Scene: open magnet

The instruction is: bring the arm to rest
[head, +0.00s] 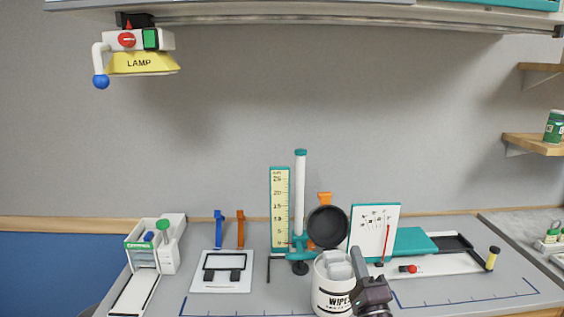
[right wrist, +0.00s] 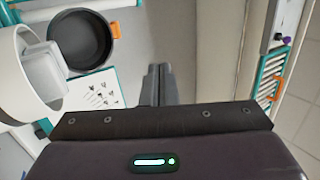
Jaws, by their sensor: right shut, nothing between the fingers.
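My right gripper (head: 360,262) stands at the lower middle of the head view, beside the right side of the white WIPES tub (head: 329,299). In the right wrist view its two fingers (right wrist: 158,75) lie together with nothing between them. I cannot tell whether the gripper touches the tub. The tub, with white wipes at its mouth, also shows at the left of the right wrist view (right wrist: 14,100). My left gripper is not in view.
Behind the tub are a black round pan (head: 327,227), a yellow ruler board (head: 280,209) and a white dial card (head: 374,232). A white tray (head: 223,279) lies left. A yellow lamp (head: 142,63) hangs upper left. Bare bench shows left of the tub.

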